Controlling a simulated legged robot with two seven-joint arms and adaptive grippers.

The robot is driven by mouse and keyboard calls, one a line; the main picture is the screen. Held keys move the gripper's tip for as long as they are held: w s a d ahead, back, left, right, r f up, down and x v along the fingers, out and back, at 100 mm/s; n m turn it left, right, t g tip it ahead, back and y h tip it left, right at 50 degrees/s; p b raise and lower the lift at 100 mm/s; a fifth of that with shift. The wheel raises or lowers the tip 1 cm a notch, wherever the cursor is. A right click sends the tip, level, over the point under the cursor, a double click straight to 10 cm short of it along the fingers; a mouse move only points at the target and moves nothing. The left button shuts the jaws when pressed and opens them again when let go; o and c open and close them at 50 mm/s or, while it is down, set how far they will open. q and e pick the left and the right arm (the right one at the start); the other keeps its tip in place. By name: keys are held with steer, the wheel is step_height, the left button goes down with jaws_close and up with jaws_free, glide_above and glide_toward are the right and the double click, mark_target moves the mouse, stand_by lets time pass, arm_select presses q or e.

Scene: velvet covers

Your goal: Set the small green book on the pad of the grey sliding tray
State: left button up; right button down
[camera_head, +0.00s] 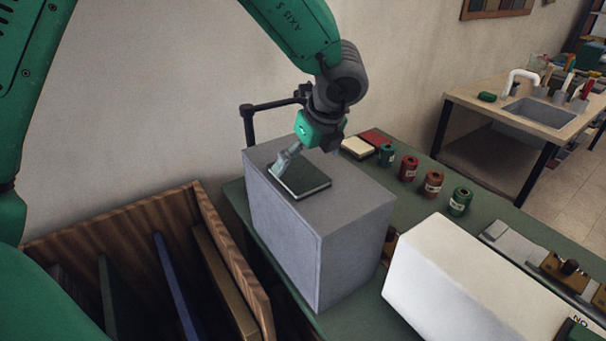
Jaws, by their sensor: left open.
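The small green book (303,182) lies flat on top of a tall grey block (280,222). My left gripper (283,166) comes down over the book's far left edge. Its jaws are open, with a pale finger close to the cover; I cannot tell whether it touches. A light grey flat piece (510,246) with brass fittings lies at the right of the bench, partly hidden by a white block. It may be the sliding tray; I cannot make out its pad. My right gripper is not in view.
The white block (465,285) stands right of the grey block on the green bench (408,212). Several red and green spools (433,184) stand behind. A wooden crate (140,215) with upright boards is at left. A black bracket (248,125) rises behind the grey block.

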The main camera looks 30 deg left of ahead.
mark_target(301, 173)
arm_select(q)
steer(key=x, duration=0.4)
steer(key=shift+s+a+f, duration=0.1)
steer(key=shift+s+a, duration=0.1)
steer(key=shift+a, duration=0.2)
steer(key=shift+w+a+f, duration=0.1)
steer(key=shift+a+f, duration=0.15)
steer(key=shift+a, duration=0.15)
steer(key=shift+d+r, duration=0.15)
steer(key=shift+d, duration=0.25)
steer(key=c, duration=1.1)
steer(key=shift+d+r, duration=0.1)
steer(key=shift+d, duration=0.25)
steer(key=c, duration=0.4)
